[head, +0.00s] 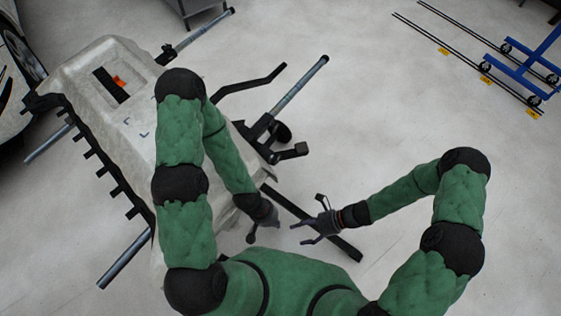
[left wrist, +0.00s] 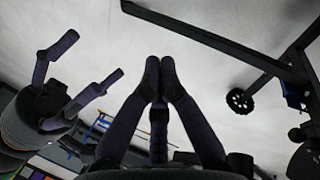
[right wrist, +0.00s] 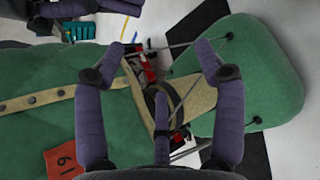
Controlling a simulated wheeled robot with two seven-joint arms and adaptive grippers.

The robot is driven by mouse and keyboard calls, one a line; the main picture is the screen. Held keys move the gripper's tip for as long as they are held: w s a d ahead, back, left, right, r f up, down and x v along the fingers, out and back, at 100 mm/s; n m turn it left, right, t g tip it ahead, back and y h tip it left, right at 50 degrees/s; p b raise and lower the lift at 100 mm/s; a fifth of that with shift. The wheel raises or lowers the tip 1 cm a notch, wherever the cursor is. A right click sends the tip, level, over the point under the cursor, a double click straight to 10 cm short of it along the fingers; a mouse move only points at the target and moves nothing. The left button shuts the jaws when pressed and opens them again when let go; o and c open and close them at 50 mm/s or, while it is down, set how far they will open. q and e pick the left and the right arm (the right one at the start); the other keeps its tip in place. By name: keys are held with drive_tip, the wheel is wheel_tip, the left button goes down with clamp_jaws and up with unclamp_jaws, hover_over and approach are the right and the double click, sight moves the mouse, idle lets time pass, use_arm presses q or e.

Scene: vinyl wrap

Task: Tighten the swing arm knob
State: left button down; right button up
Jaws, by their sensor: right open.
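A dark toothed round part (left wrist: 240,100) that looks like a knob shows right of centre in the left wrist view, near the black bars of the stand. I cannot tell if it is the swing arm knob. My left gripper (left wrist: 160,66) has its fingertips together with nothing visible between them, apart from that part. In the head view the left gripper (head: 262,230) hangs by the near edge of the grey panel (head: 105,65). My right gripper (head: 303,233) is open and empty to its right, over a black bar. Its spread fingers show in the right wrist view (right wrist: 160,52).
The stand's black bar (head: 325,230) runs beneath the right gripper. Metal tubes (head: 300,84) and a bent black bar (head: 250,85) stick out on the panel's far right. A blue wheeled frame (head: 525,65) is at the top right. The floor between is clear.

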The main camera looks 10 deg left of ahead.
drive_tip(key=s+d+n+h, duration=0.2)
drive_tip(key=n, duration=0.4)
drive_tip(key=m+t+y+b, duration=0.4)
drive_tip(key=m+t+y, duration=0.3)
drive_tip(key=t, duration=0.4)
approach(278, 160)
drive_tip(key=shift+n+y, duration=0.4)
drive_tip(key=b+x, duration=0.1)
drive_tip(key=x, duration=0.2)
drive_tip(key=b+x, duration=0.1)
drive_tip(key=x, duration=0.2)
drive_tip(key=b+x, duration=0.1)
drive_tip(key=x, duration=0.2)
drive_tip(key=shift+f, duration=0.35)
drive_tip(key=shift+d, duration=0.1)
drive_tip(key=c, duration=1.2)
